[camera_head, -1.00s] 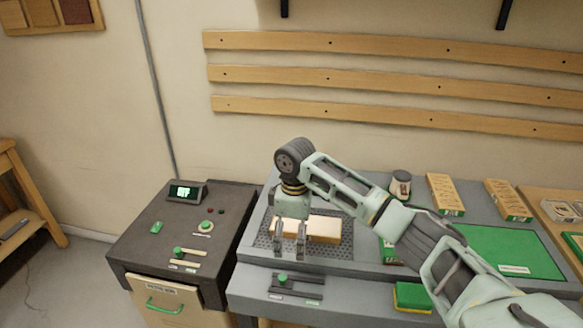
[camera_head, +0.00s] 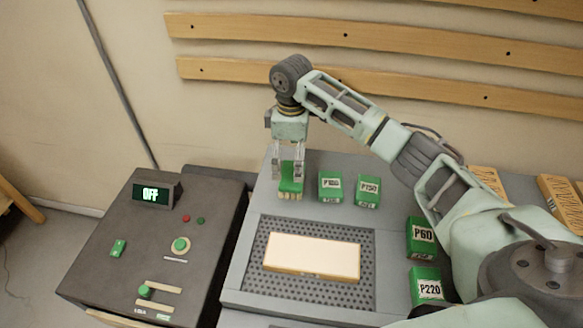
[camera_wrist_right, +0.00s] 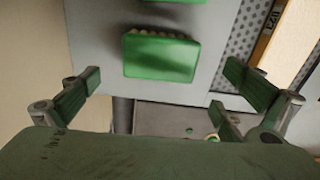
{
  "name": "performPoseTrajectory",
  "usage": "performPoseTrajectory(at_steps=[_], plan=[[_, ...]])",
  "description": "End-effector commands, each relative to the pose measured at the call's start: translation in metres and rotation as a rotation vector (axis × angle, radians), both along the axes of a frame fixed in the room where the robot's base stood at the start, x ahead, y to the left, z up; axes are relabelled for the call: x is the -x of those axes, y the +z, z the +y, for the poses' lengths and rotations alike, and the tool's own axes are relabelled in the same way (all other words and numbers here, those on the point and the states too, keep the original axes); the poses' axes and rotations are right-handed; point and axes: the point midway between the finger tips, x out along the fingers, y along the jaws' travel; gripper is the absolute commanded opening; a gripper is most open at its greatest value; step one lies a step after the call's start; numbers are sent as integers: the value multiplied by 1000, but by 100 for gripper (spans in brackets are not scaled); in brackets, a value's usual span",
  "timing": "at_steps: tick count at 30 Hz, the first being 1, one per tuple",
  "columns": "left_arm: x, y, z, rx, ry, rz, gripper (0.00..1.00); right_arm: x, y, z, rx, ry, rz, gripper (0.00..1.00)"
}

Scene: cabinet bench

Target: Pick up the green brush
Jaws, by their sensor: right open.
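The green brush (camera_head: 290,181) with pale bristles stands on the grey bench at its back left, behind the perforated plate. In the right wrist view the brush (camera_wrist_right: 161,58) is a green block with bristles along its upper edge. My right gripper (camera_head: 288,164) points down over the brush, its fingers spread to either side. In the wrist view the open fingers (camera_wrist_right: 162,76) have a gap on both sides of the brush, and nothing is held. Whether the fingertips reach down beside it is hard to tell. My left gripper is out of view.
Green blocks labelled P180 (camera_head: 330,187) and P150 (camera_head: 368,190) stand just right of the brush. P60 (camera_head: 422,238) and P220 (camera_head: 427,284) are farther right. A wooden block (camera_head: 312,257) lies on the perforated plate (camera_head: 262,292). A control box (camera_head: 150,250) stands left.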

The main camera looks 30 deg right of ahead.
Motion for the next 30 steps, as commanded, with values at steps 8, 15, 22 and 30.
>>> performPoseTrajectory(at_steps=[8, 15, 22, 30], plan=[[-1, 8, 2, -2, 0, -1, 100, 0, -28, -1, 1, -1, 3, 100], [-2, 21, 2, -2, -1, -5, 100, -1, -63, -3, 1, 0, 4, 100], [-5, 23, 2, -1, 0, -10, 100, -1, -77, -3, 1, 1, 1, 100], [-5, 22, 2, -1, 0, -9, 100, -1, -77, -3, 1, 1, 1, 90]])
